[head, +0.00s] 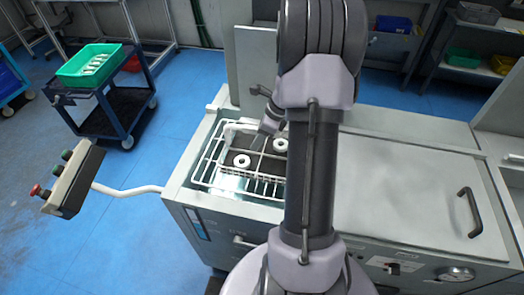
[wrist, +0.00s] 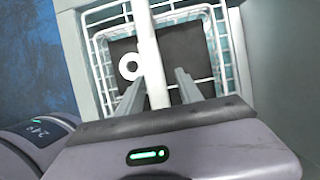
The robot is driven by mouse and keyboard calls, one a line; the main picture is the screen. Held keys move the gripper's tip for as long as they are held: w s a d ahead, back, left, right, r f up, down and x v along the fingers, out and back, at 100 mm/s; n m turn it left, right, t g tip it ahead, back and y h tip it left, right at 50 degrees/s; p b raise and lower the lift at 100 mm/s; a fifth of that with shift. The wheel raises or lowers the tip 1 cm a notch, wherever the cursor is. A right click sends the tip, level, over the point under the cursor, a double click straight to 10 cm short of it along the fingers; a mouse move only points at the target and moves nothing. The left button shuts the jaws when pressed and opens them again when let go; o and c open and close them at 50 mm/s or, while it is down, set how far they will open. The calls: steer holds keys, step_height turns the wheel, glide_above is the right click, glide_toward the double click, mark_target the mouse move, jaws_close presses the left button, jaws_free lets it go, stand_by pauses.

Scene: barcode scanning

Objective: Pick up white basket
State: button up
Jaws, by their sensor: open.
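The white basket (head: 208,158) is a wire basket set in the open left bay of the grey machine. It holds white ring-shaped parts (head: 241,160) on a dark base. My gripper (head: 257,141) is over the basket, partly hidden by my arm. In the wrist view my gripper (wrist: 160,77) is open, with one finger on each side of a thick white bar (wrist: 147,45) that spans the basket. The basket's wire rim (wrist: 100,60) shows around it. I cannot tell whether the fingers touch the bar. My arm hides the basket's right side in the head view.
The grey machine (head: 400,180) has a closed lid with a black handle (head: 470,212) to the right. A button box (head: 72,180) sticks out on a white arm at left. A dark cart (head: 115,95) carries a green bin (head: 75,70). Blue floor lies free between.

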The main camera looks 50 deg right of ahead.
steer(key=shift+f, duration=0.25)
stand_by(0.3)
jaws_close()
stand_by(1.3)
